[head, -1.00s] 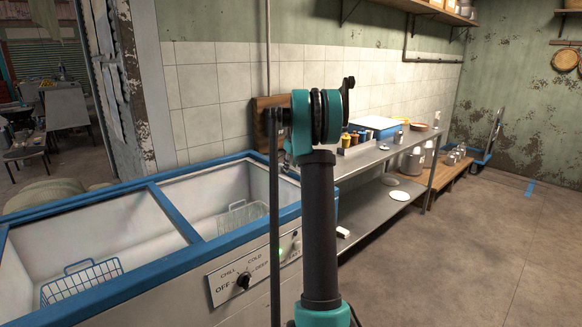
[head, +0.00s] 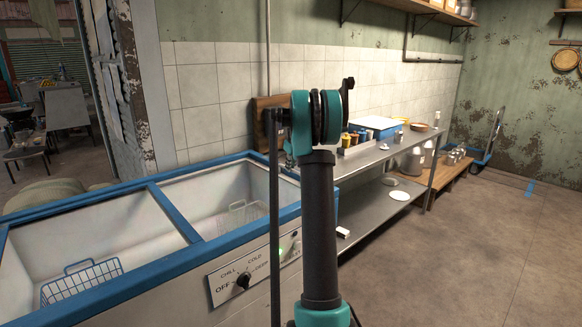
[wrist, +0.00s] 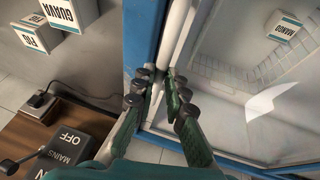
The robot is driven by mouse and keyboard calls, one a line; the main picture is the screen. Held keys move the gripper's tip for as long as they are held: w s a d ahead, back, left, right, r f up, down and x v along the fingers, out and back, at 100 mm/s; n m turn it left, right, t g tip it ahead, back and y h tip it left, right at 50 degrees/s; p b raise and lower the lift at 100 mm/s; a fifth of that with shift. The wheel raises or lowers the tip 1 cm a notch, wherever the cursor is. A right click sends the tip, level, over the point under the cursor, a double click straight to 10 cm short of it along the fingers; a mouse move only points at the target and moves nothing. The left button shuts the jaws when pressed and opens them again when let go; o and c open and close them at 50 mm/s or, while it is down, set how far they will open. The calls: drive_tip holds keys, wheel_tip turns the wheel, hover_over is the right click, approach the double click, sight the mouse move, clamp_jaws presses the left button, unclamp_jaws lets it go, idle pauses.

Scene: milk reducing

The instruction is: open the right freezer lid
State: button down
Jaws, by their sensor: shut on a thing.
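The chest freezer (head: 150,255) has blue rims and two bays, seen at the lower left in the head view. Its right bay (head: 205,200) holds a wire basket. In the wrist view the right freezer lid (wrist: 225,90) is a clear pane with a glare patch, beside a blue rim (wrist: 143,40). My gripper (wrist: 160,84) is shut on the pale edge strip of this lid, with a dark fingertip pair on each side. The exact contact is partly hidden by the fingers. In the head view my arm hides part of the freezer's right end.
The freezer's control panel (head: 255,273) faces front. A steel shelf table (head: 390,165) stands to the right along the wall. Open floor (head: 460,260) lies at right.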

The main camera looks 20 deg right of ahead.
drive_tip(key=shift+a, duration=0.1)
drive_tip(key=s+a, duration=0.5)
drive_tip(key=a, duration=0.8)
drive_tip(key=s+a, duration=0.4)
drive_tip(key=a, duration=0.9)
drive_tip(key=s+a, duration=0.5)
drive_tip(key=a, duration=0.9)
drive_tip(key=shift+s, duration=0.3)
drive_tip(key=c, duration=1.6)
unclamp_jaws()
drive_tip(key=shift+o, duration=0.2)
drive_tip(key=v, duration=1.2)
